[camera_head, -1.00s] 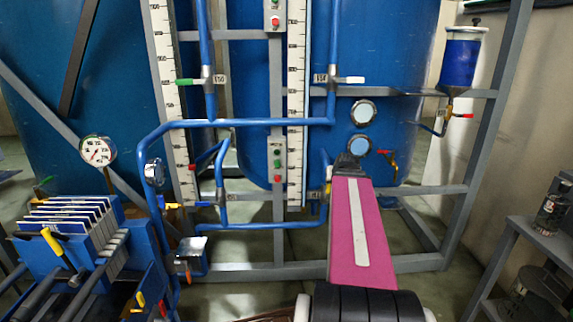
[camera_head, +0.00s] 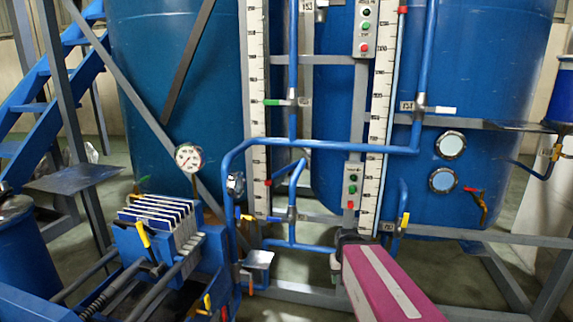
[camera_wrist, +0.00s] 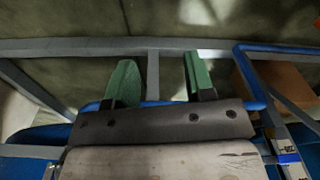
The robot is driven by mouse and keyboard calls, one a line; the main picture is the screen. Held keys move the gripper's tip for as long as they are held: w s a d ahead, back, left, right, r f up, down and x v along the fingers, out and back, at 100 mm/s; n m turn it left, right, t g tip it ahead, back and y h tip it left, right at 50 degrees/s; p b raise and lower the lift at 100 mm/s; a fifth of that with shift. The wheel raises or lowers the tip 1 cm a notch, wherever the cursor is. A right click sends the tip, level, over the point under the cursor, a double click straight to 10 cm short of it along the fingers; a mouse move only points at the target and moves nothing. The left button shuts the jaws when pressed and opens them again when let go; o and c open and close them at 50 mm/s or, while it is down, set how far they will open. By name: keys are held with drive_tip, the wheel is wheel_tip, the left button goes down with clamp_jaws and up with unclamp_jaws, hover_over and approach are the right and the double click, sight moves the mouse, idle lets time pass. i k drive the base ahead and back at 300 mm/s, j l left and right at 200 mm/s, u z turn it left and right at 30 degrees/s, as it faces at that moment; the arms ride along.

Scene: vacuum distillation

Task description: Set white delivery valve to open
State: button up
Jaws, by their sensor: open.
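A white valve handle (camera_head: 446,110) lies horizontal, pointing right from a valve on the right vertical blue pipe (camera_head: 424,70). A small numbered tag (camera_head: 407,106) sits just left of that valve. My gripper (camera_wrist: 160,78) is open in the wrist view, its two green fingers apart with nothing between them. In the head view my pink arm link reaches toward the lower pipes, and the gripper is mostly hidden at its far end. It is well below the white handle and apart from it.
A green valve handle (camera_head: 273,102) is on the pipe to the left. A yellow handle (camera_head: 405,220) and a red handle (camera_head: 473,190) are lower right. The filter press (camera_head: 160,235) stands lower left. Grey frame bars (camera_head: 480,236) cross near my arm.

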sight(442, 110)
drive_tip(key=i+z, duration=0.15)
drive_tip(key=z, duration=0.35)
drive_tip(key=i+j+z, duration=0.15)
drive_tip(key=z, duration=0.3)
